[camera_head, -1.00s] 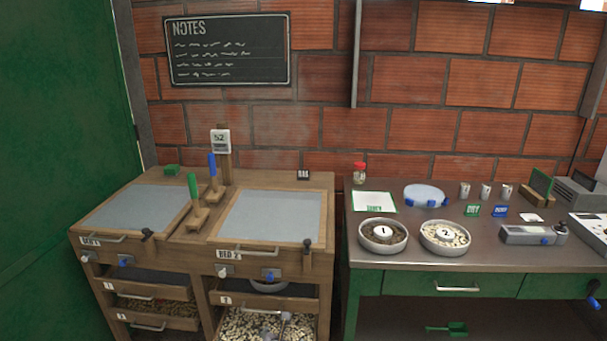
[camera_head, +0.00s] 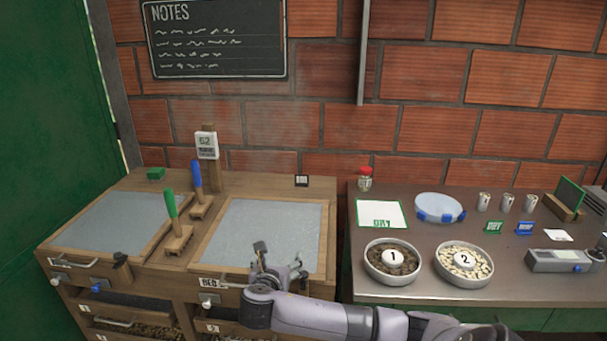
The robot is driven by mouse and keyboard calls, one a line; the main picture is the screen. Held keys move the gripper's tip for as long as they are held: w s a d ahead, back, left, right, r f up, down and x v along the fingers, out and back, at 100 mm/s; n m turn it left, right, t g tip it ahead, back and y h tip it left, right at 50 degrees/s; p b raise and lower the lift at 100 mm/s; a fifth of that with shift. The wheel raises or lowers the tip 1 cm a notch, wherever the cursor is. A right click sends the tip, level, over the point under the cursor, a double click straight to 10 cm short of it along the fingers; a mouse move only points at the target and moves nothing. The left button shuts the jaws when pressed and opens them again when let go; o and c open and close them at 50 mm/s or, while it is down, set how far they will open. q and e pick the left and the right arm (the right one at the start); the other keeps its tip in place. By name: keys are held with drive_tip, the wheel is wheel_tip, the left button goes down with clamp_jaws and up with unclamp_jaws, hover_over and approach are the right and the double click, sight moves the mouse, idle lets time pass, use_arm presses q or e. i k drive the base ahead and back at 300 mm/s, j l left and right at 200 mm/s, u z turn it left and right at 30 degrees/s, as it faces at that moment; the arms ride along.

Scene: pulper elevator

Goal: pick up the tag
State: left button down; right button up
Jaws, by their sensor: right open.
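Several small tags are in view, and I cannot tell which one the task means. A green tag (camera_head: 493,227) and a blue tag (camera_head: 526,228) stand on the metal table at the right. A small black-and-white tag (camera_head: 301,181) stands at the back right of the wooden bench. A white card (camera_head: 558,235) lies beside the blue tag. My right gripper (camera_head: 279,259) is open and empty over the front of the right grey bed, apart from all of these. My left gripper is not in view.
Bowls 1 (camera_head: 392,264) and 2 (camera_head: 463,264) stand at the metal table's front. A red-lidded jar (camera_head: 365,179) and a blue-clipped dish (camera_head: 440,207) are behind the bowls.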

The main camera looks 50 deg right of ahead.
sight(301, 180)
drive_tip(key=i+l, duration=0.2)
drive_tip(key=l, duration=0.2)
drive_tip(key=i+l, duration=0.2)
drive_tip(key=l, duration=0.2)
drive_tip(key=i+l, duration=0.2)
drive_tip(key=l, duration=0.15)
drive_tip(key=i+l, duration=0.25)
drive_tip(key=l, duration=0.15)
